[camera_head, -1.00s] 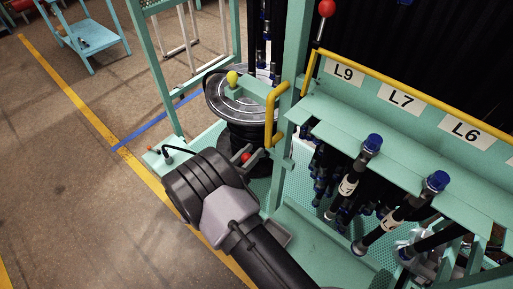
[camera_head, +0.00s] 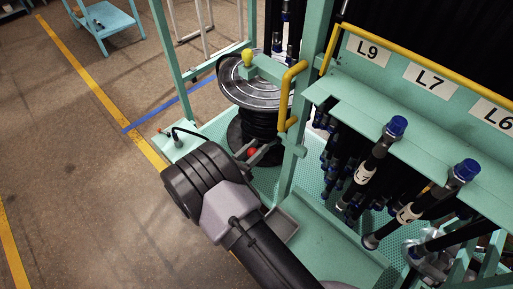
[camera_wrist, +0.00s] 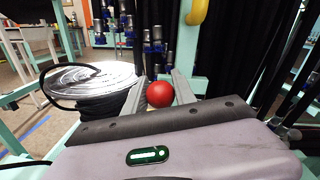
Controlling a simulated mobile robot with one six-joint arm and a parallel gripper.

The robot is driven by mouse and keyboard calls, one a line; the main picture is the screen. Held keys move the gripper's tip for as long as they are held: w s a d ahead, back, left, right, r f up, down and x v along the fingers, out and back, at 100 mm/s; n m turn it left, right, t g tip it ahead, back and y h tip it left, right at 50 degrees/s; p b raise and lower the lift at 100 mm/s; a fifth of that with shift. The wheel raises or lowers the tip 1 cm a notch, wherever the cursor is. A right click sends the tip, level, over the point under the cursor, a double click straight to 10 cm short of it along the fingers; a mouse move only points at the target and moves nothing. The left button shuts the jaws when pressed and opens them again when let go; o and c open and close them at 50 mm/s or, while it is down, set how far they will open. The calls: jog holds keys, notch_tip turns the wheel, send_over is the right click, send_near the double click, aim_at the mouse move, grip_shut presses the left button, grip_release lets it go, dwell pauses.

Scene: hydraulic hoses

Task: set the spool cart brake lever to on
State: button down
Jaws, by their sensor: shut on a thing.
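The brake lever's red ball knob (camera_wrist: 160,94) sits between the two fingers of my gripper (camera_wrist: 161,90) in the wrist view. My gripper is shut on it. The knob also shows small in the head view (camera_head: 252,151), beside the spool cart's post. The lever's shaft below the knob is hidden by my gripper. The spool (camera_head: 258,85), a silver disc over black hose coils, stands just behind the gripper. It also shows at the left in the wrist view (camera_wrist: 88,76).
A yellow handle (camera_head: 292,95) is on the teal post above the gripper. A yellow knob (camera_head: 248,57) stands over the spool. Hanging hoses (camera_head: 372,165) and the rack labelled L9, L7 and L6 are on the right. Open floor (camera_head: 90,200) lies left.

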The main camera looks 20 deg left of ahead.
jog(key=shift+a+r, duration=0.1)
dwell(0.6)
jog(key=c, duration=1.3)
grip_release()
